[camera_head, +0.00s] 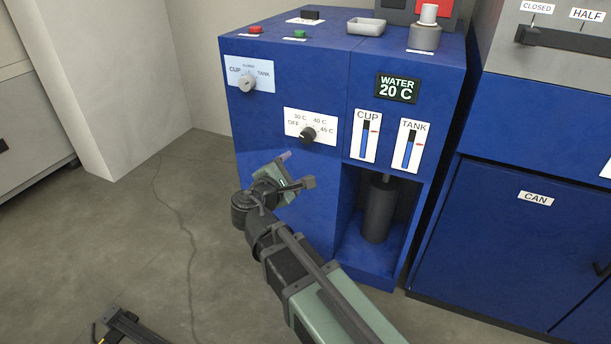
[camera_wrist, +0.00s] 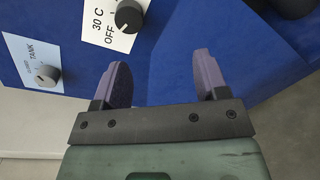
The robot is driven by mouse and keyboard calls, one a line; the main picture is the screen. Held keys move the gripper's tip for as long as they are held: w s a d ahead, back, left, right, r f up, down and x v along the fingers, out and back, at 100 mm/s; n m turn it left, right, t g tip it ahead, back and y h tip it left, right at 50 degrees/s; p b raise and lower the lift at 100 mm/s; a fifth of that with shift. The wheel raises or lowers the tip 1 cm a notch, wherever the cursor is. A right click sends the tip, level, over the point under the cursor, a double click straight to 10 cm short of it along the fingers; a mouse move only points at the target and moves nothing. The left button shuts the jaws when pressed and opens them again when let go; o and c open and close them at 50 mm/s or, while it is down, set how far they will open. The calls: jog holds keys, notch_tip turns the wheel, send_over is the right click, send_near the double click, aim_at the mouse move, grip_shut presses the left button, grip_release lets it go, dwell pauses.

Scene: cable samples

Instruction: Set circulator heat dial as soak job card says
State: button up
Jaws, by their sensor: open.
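The heat dial (camera_head: 308,134) is a black round knob on a white plate (camera_head: 292,118) marked OFF, 30 C, 40 C and 45 C, on the front of the blue circulator cabinet (camera_head: 290,80). In the wrist view the dial (camera_wrist: 129,16) shows at the top, cut by the frame edge, with a white mark toward OFF. My gripper (camera_head: 297,170) is below the dial, apart from it. In the wrist view my gripper (camera_wrist: 160,66) has two purple fingers spread with nothing between them. I cannot make out a soak job card in either view.
A grey CUP/TANK selector knob (camera_head: 247,84) sits up and left of the dial. A display (camera_head: 397,88) reads WATER 20 C, above CUP (camera_head: 365,136) and TANK (camera_head: 411,146) gauges. A dark cylinder (camera_head: 379,210) stands in the recess. The floor at left is mostly clear.

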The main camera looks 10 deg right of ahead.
aim_at(306, 138)
jog(key=w+d+r+n, duration=0.1)
jog(key=w, duration=0.2)
jog(key=w+d+r+n+t, duration=0.1)
jog(key=w+d, duration=0.1)
jog(key=w, duration=0.1)
jog(key=w+d+r+n, duration=0.1)
jog(key=w+d, duration=0.1)
jog(key=w, duration=0.1)
jog(key=shift+w+d+t, duration=0.2)
jog(key=shift+w+t, duration=0.1)
jog(key=shift+w, duration=0.05)
jog(key=c, duration=0.9)
